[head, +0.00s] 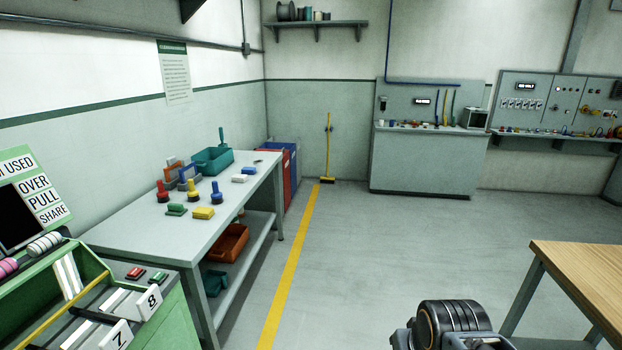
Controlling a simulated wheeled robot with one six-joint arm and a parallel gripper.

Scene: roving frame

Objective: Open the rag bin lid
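No bin in view is clearly marked as the rag bin. Beyond the far end of the grey workbench, a red bin (288,180) and a blue bin (293,150) stand by the left wall. They are partly hidden by the bench, and I cannot tell the state of any lid. Part of my own arm shows at the bottom edge, right of centre. My gripper itself is not in view.
The grey workbench (120,225) holds a teal tray (212,160) and several coloured items. A green station (160,325) is at near left, a wooden-topped table (590,275) at right. Open floor (390,240) lies between, with a yellow line (290,265). A broom (328,150) leans at the back wall.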

